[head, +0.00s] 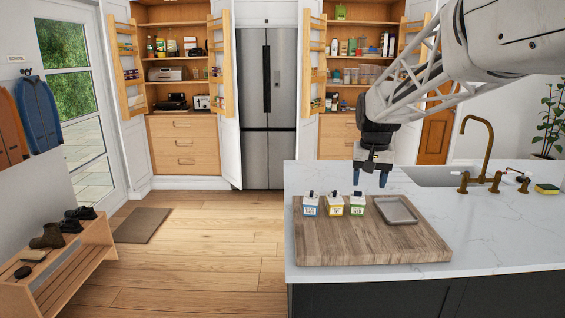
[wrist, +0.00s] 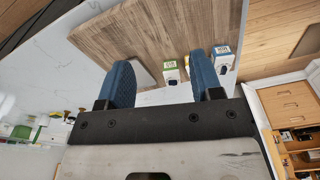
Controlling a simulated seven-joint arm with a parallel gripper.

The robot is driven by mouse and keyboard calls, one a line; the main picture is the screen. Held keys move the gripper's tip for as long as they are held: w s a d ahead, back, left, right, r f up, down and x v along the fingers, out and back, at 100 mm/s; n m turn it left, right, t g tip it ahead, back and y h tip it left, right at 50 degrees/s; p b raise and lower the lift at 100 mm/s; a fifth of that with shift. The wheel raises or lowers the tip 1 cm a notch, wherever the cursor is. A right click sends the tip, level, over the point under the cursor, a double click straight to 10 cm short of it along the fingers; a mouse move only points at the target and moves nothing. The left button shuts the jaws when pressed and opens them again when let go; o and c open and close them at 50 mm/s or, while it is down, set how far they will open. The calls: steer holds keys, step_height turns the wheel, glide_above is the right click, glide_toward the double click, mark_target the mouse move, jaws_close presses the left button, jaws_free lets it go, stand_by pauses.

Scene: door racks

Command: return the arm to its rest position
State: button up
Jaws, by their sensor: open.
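My gripper (head: 370,180) hangs over the far part of the marble island, above the wooden board, with its blue fingers pointing down. The fingers are apart and nothing is between them; in the wrist view my gripper (wrist: 165,82) shows the same. My arm reaches in from the upper right. Three small cartons stand in a row on the board: a blue-labelled one (head: 310,207), a yellow-labelled one (head: 334,207) and a green-labelled one (head: 357,206). In the wrist view the green carton (wrist: 171,72) shows between the fingers, farther off, and the blue finger partly hides another.
The wooden board (head: 360,242) lies on the marble island (head: 480,225) with a grey tray (head: 396,209) at its right. A brass tap (head: 483,140) and sink are at the back right. Open pantry cupboards and a fridge (head: 267,105) stand behind. The island's right front is clear.

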steer(key=s+a+f, duration=0.1)
steer(key=s+f, duration=0.2)
steer(key=s, duration=0.9)
steer(key=s+a+f+n+t, duration=0.1)
steer(key=s+f, duration=0.2)
steer(key=s, duration=1)
steer(key=s+a+f+n, duration=0.1)
steer(key=s+a+f, duration=0.1)
steer(key=s, duration=1)
steer(key=shift+s+f, duration=0.15)
steer(key=shift+f, duration=0.75)
